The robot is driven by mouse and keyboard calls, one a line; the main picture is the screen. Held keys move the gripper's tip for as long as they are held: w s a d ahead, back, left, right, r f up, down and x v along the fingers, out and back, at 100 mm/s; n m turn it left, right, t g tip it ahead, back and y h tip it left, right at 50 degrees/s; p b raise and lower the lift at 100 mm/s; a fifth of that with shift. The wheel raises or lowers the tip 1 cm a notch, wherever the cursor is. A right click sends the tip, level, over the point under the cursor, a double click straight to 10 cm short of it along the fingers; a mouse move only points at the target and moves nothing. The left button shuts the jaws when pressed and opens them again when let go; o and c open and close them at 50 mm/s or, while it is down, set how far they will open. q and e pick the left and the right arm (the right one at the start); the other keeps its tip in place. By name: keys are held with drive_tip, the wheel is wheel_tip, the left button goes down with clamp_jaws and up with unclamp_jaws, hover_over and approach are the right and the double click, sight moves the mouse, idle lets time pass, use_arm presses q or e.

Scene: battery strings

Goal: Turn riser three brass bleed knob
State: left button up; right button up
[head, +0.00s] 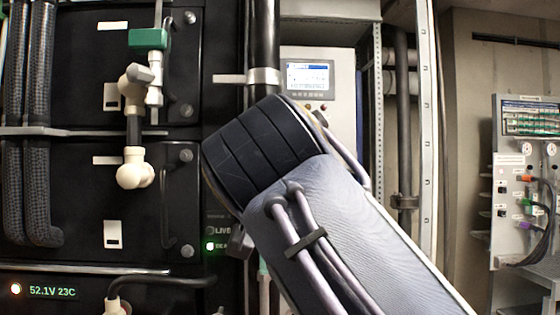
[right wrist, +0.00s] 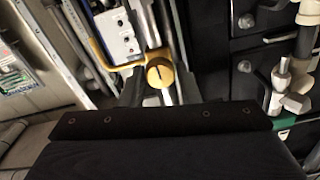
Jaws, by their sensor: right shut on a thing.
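The brass knob (right wrist: 160,73) shows in the right wrist view as a round yellow head with a dark slot across it. A yellow bent pipe (right wrist: 103,57) runs up to it from the left. My right gripper (right wrist: 160,80) is shut on the knob, with grey finger parts close on both sides of it. In the head view my right arm comes up from the lower right and hides the knob and most of the gripper. My left gripper is in neither view.
Black battery cabinets (head: 60,200) with a white valve pipe (head: 133,170) and green clamp (head: 148,39) stand at left. A grey control box (head: 345,95) with a screen is behind my arm. A panel with coloured couplings (head: 510,185) is at far right.

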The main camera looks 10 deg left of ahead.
drive_tip(key=shift+a+f, duration=0.1)
drive_tip(key=shift+f, duration=0.05)
idle(0.3)
drive_tip(key=o, duration=1)
drive_tip(key=shift+c, duration=0.2)
drive_tip(key=shift+s, duration=0.1)
drive_tip(key=b+v, duration=0.2)
drive_tip(key=v, duration=0.5)
drive_tip(key=shift+s, duration=0.3)
drive_tip(key=shift+w+d, duration=0.1)
drive_tip(key=shift+d, duration=0.15)
